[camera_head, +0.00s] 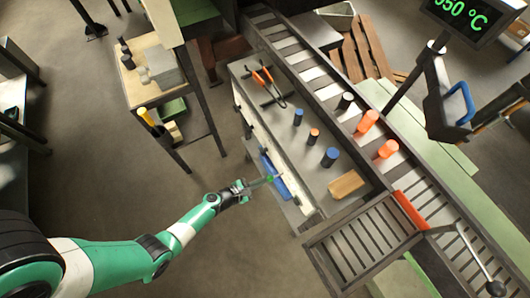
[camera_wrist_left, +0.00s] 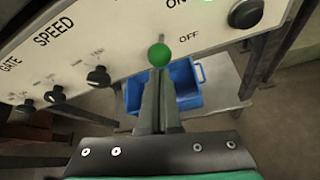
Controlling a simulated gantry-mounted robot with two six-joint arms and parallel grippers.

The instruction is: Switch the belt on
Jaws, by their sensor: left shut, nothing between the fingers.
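The white control panel (camera_wrist_left: 110,45) fills the top of the left wrist view, with the labels GATE, SPEED, ON and OFF. A switch lever with a round green knob (camera_wrist_left: 159,55) sticks out of it, beside the word OFF and below ON. My left gripper (camera_wrist_left: 160,85) is shut and empty, its fingertips right at the knob; I cannot tell whether they touch it. In the head view my left gripper (camera_head: 258,184) reaches to the panel's side of the bench, at the green knob (camera_head: 271,178). The belt (camera_head: 318,78) runs diagonally beyond the bench. My right gripper is not in view.
Several black knobs (camera_wrist_left: 98,76) sit left of the lever. A blue bin (camera_wrist_left: 186,88) stands below the panel. Orange hot billets (camera_head: 388,149) and a dark one lie on the belt. Tongs (camera_head: 266,82) and several billets are on the bench. Open floor lies left.

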